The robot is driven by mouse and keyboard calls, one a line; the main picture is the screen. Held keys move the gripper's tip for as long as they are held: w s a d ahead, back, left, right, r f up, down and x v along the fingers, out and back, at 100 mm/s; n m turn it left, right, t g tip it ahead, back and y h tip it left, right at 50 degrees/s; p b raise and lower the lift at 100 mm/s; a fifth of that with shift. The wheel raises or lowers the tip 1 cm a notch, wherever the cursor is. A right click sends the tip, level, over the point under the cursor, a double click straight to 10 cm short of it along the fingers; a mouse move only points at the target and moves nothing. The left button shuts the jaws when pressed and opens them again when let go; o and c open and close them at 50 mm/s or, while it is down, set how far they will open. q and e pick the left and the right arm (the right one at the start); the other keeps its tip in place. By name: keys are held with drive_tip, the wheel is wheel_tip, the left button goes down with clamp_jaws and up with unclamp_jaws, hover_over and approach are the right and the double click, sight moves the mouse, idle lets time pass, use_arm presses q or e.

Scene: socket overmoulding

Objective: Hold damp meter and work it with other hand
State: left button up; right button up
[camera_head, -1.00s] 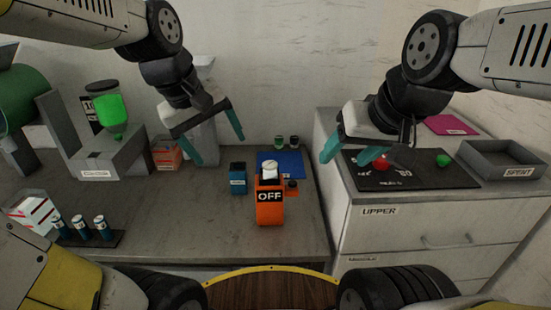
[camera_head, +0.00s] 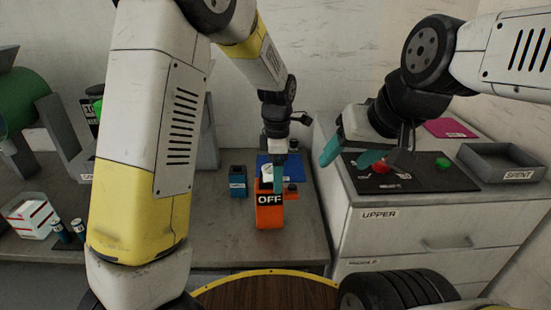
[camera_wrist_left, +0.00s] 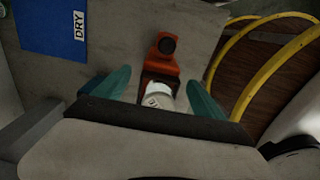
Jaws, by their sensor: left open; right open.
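The damp meter (camera_head: 270,214) is an orange upright block with a black "OFF" label, standing near the front right of the bench. Its white top part (camera_head: 266,172) is partly hidden by my left gripper (camera_head: 279,172), which points down at its upper end. In the left wrist view the open teal fingers of my left gripper (camera_wrist_left: 158,90) lie either side of the meter's white part (camera_wrist_left: 158,96); contact cannot be told. An orange arm with a dark round knob (camera_wrist_left: 167,45) extends from the meter. My right gripper (camera_head: 350,155) is open and empty above the black mat.
A blue mat (camera_head: 263,160), marked "DRY" in the left wrist view (camera_wrist_left: 52,27), lies behind the meter. A dark blue box (camera_head: 238,182) stands left of it. The right cabinet bears a black mat (camera_head: 400,183) with red and green items, and a "SPENT" tray (camera_head: 503,177).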

sight(277, 201)
use_arm(q)
drive_tip(key=shift+f, duration=2.6)
drive_tip(key=c, duration=1.6)
drive_tip(key=o, duration=0.7)
drive_tip(key=c, duration=0.5)
use_arm(e)
clamp_jaws()
drive_tip(key=shift+w, duration=0.1)
